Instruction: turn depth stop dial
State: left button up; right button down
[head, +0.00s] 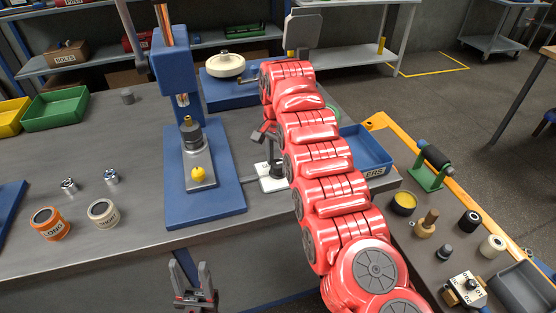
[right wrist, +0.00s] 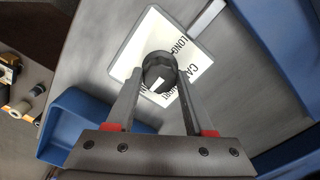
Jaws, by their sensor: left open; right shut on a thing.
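The depth stop dial (right wrist: 157,60) is a dark round knob on a white plate with black lettering, partly readable as "LONG". In the right wrist view the two fingers of my right gripper (right wrist: 160,78) are shut on it, one on each side. In the head view the white plate (head: 273,184) lies on the bench right of the blue press, and my right gripper (head: 273,164) reaches down over it. My red right arm hides part of that area. My left gripper (head: 194,288) is open and empty at the bench's front edge.
A blue press (head: 205,207) stands left of the dial, with a yellow knob on its plate. An orange-banded roll (head: 50,224) and a cream roll (head: 103,213) stand at the left. A blue bin (head: 364,150) is right of my arm. Bare bench lies between rolls and press.

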aim_at(278, 164)
jog(key=shift+c, duration=1.4)
grip_release()
jog(key=shift+r, duration=0.45)
notch_tip(278, 164, up, 17)
jog(key=p, duration=1.6)
jog(key=shift+f, duration=0.2)
jog(key=shift+s+f, duration=0.1)
